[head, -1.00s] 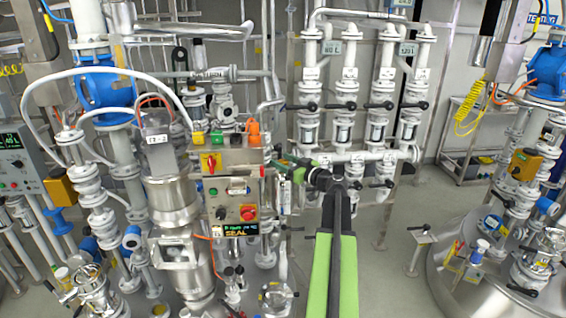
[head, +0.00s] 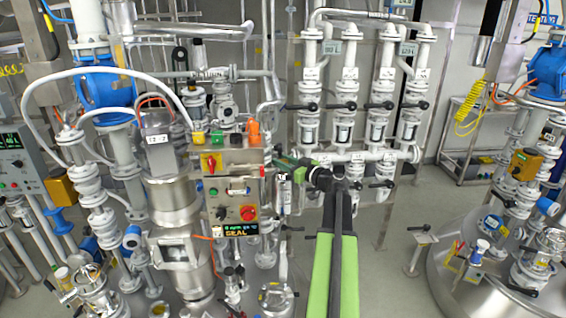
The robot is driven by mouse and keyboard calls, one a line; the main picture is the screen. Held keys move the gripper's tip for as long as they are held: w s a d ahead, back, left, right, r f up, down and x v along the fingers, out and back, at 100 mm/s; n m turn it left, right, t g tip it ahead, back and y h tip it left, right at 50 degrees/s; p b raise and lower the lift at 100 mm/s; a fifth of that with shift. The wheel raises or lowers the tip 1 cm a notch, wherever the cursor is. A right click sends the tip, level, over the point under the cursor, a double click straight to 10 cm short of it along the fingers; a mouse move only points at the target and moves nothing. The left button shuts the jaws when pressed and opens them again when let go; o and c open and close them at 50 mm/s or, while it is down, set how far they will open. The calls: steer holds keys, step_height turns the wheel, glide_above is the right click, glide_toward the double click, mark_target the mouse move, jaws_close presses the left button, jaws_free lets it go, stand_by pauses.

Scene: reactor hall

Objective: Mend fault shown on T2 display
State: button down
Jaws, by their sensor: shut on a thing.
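The T2 agitator motor (head: 158,139) stands at left above a steel vessel neck. Beside it is a steel control box (head: 235,200) with a red-yellow switch, a red emergency button and coloured fittings on top. Its small display (head: 235,229) reads "SEAL" in yellow under a small green line I cannot read surely. My green and black arm reaches up from the bottom centre and bends left. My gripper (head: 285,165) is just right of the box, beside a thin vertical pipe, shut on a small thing. The arm's end hides most of that thing.
A manifold of several white pipes with black levers (head: 346,105) stands behind my arm. A second steel vessel (head: 455,275) with valves is at lower right. A bench (head: 465,150) is at back right.

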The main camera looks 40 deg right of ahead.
steer(key=n+y, duration=0.1)
steer(key=y, duration=0.1)
steer(key=n+y, duration=0.2)
steer(key=shift+w+d+g+y, duration=0.1)
steer(key=shift+d+g+y, duration=0.1)
steer(key=shift+g+y, duration=0.15)
steer(key=shift+a+n+g+y, duration=0.15)
steer(key=shift+n+g+y, duration=1.1)
steer(key=shift+y, duration=0.7)
steer(key=shift+a+n, duration=0.1)
steer(key=shift+n, duration=0.15)
steer(key=c, duration=1)
jaws_free()
steer(key=v, duration=1.7)
steer(key=shift+s+f, duration=0.25)
